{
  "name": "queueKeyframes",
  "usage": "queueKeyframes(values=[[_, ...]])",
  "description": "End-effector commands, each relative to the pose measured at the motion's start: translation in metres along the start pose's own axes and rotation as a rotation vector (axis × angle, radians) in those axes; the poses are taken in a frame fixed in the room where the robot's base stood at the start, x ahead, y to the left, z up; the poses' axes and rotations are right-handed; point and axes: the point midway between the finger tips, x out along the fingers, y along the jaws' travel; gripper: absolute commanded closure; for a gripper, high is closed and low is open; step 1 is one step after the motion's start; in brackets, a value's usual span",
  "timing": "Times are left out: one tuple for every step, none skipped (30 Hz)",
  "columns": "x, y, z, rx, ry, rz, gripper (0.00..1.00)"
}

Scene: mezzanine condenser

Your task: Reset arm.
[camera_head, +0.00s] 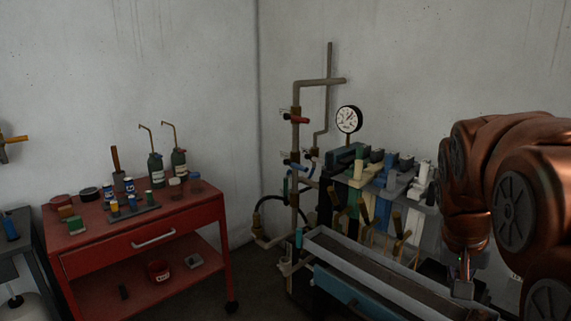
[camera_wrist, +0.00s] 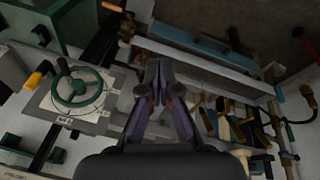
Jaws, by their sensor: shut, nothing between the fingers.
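My gripper (camera_head: 465,268) hangs at the right in the head view, at the end of my copper-coloured arm, pointing down. It is beside the right end of a long grey trough (camera_head: 365,265). In the wrist view my gripper (camera_wrist: 158,68) shows from behind with its fingers together and nothing between them. The trough's pale edge (camera_wrist: 205,62) shows beyond the fingers in the wrist view. I cannot tell how far the fingertips are from it.
A machine with several coloured levers (camera_head: 385,175) and a pressure gauge (camera_head: 348,119) stands by the wall. A red cart (camera_head: 150,245) with bottles and jars stands at the left. A green handwheel (camera_wrist: 78,88) is left of my gripper in the wrist view. Dark floor shows between cart and machine.

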Motion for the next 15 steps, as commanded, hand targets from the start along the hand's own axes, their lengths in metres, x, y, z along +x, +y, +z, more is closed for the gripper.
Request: queueKeyframes(values=[[0.003,-0.011,0.022,-0.045,-0.023,-0.02,1.0],[0.007,-0.017,0.035,-0.071,-0.041,-0.03,1.0],[0.011,-0.024,0.052,-0.109,-0.063,-0.043,1.0],[0.014,-0.029,0.064,-0.135,-0.077,-0.053,1.0],[0.017,-0.033,0.078,-0.162,-0.093,-0.062,1.0],[0.021,-0.039,0.096,-0.199,-0.115,-0.076,1.0],[0.024,-0.043,0.108,-0.226,-0.131,-0.085,1.0],[0.027,-0.046,0.122,-0.255,-0.148,-0.094,1.0],[0.031,-0.05,0.141,-0.292,-0.169,-0.105,1.0],[0.033,-0.053,0.154,-0.319,-0.183,-0.115,1.0],[0.036,-0.055,0.168,-0.347,-0.2,-0.124,1.0],[0.041,-0.058,0.185,-0.382,-0.222,-0.133,1.0],[0.043,-0.059,0.197,-0.407,-0.235,-0.141,1.0],[0.045,-0.06,0.208,-0.431,-0.248,-0.147,1.0],[0.048,-0.06,0.223,-0.459,-0.265,-0.155,1.0]])
